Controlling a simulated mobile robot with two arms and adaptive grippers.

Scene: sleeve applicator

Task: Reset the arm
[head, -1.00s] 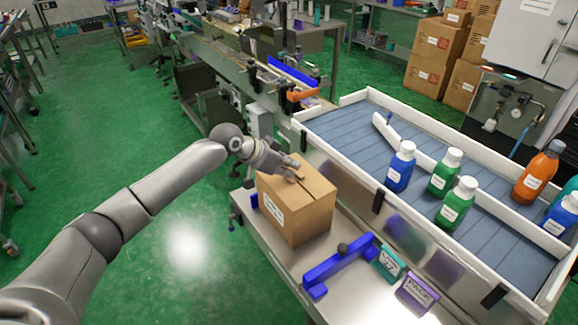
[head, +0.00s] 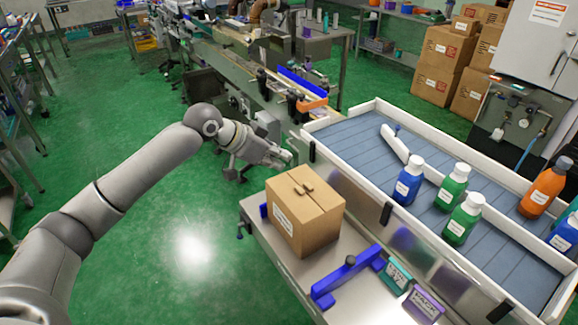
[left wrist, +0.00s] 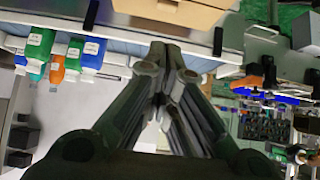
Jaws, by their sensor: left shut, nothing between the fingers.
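My left arm comes in from the left in the head view. Its gripper (head: 283,156) is in the air behind the cardboard box, apart from it, near the conveyor's left end. The gripper is shut and empty; its closed fingers also show in the left wrist view (left wrist: 160,85). The closed cardboard box (head: 305,210) sits on the steel side table (head: 262,236), and part of it shows at the top of the left wrist view (left wrist: 175,12). My right gripper is not in view.
A white-walled blue conveyor (head: 350,136) carries blue, green and orange bottles, including a front green bottle (head: 463,220). A blue bracket (head: 345,277) and teal (head: 397,277) and purple (head: 424,306) signs stand on the table. Green floor (head: 140,235) is clear at left.

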